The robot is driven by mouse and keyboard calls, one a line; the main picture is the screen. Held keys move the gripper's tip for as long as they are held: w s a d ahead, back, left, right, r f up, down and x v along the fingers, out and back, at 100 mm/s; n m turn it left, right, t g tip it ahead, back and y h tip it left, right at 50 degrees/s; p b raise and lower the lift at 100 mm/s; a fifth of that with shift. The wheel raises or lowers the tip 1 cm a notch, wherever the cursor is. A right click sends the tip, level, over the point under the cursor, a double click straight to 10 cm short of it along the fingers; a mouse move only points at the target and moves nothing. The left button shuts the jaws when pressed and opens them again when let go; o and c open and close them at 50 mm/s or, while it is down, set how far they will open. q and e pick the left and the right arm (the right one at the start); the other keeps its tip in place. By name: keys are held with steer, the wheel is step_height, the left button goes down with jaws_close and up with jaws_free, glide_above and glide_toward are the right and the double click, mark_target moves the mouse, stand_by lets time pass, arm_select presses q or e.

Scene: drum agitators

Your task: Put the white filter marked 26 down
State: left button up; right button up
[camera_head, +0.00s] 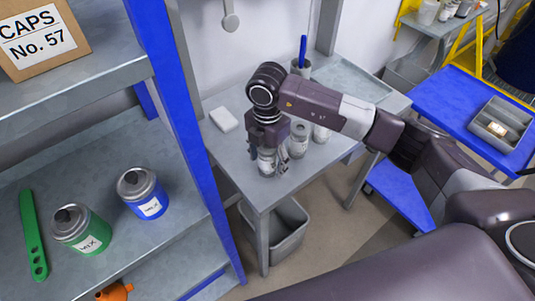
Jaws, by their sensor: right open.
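My right gripper (275,167) points down over the near part of the grey table (237,146) and is open. A whitish cylinder (266,163) with a printed label stands upright on the table right at its fingers. I cannot tell whether the fingers touch it. Two similar pale cylinders stand to its right, one grey-white (299,141) and one white (321,133) partly hidden by my right arm. The labels are too small to read, so I cannot tell which one is marked 26. My left gripper is not in view.
A white block (223,119) and a cup (301,68) with a blue pen stand on the table. A grey bin (287,232) is below. The left shelf's blue post (180,105) rises near the table. A green can (81,230) and a blue can (143,193) stand on that shelf.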

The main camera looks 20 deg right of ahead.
steer(key=shift+c, duration=0.4)
steer(key=c, duration=1.3)
steer(key=shift+o, duration=0.2)
